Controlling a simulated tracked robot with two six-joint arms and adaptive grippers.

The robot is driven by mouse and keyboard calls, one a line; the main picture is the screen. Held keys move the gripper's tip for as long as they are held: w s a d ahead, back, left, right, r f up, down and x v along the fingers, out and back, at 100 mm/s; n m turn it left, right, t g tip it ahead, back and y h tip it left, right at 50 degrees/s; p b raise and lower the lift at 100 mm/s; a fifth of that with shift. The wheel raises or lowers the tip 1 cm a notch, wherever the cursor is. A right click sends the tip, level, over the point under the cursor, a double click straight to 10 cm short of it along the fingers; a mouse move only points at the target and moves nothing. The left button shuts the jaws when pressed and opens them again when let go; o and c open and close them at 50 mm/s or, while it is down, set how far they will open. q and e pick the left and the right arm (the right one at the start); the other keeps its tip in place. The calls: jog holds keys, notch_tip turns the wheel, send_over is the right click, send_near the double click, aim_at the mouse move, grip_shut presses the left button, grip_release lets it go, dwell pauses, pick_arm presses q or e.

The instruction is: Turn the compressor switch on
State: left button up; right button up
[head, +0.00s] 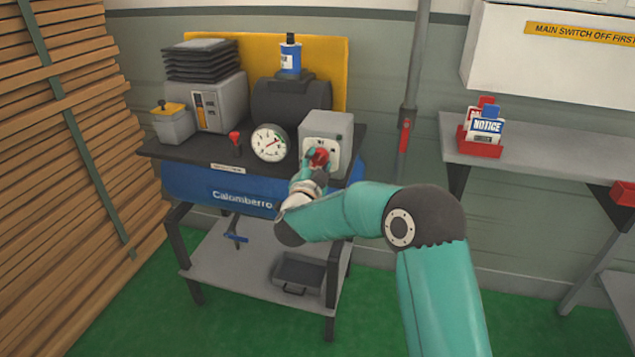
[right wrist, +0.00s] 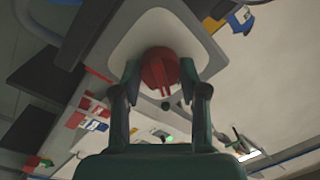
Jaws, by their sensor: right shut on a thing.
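The compressor switch is a red rotary knob (head: 319,157) on the front of a grey box (head: 327,130), at the right end of the blue compressor (head: 222,188). In the right wrist view the red knob (right wrist: 160,72) sits on a pale plate (right wrist: 150,28). My right gripper (head: 315,168) is at the front of the switch box. In the right wrist view my right gripper (right wrist: 160,80) has a finger on each side of the knob and is shut on it. My left gripper is in neither view.
A round pressure gauge (head: 269,143) and a small red valve knob (head: 234,140) stand left of the switch box. A shelf (head: 540,160) with a red holder of notice cards (head: 483,140) is at the right. Stacked wooden boards (head: 70,150) fill the left side. Green floor is clear in front.

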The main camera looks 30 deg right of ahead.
jog(key=shift+f+m+h+b, duration=0.15)
jog(key=shift+m+h+b, duration=0.25)
jog(key=shift+m+b, duration=3.25)
jog(key=shift+n+b, duration=0.5)
jog(key=shift+n, duration=0.05)
jog(key=o, duration=1.1)
jog(key=shift+d, duration=0.1)
jog(key=shift+o, duration=0.2)
jog(key=shift+s+a, duration=0.15)
jog(key=shift+a, duration=0.1)
jog(key=r+v, duration=0.1)
jog(key=v, duration=1)
jog(key=shift+s+a+f, duration=0.15)
jog(key=shift+a+f, duration=0.05)
jog(key=shift+f, duration=0.25)
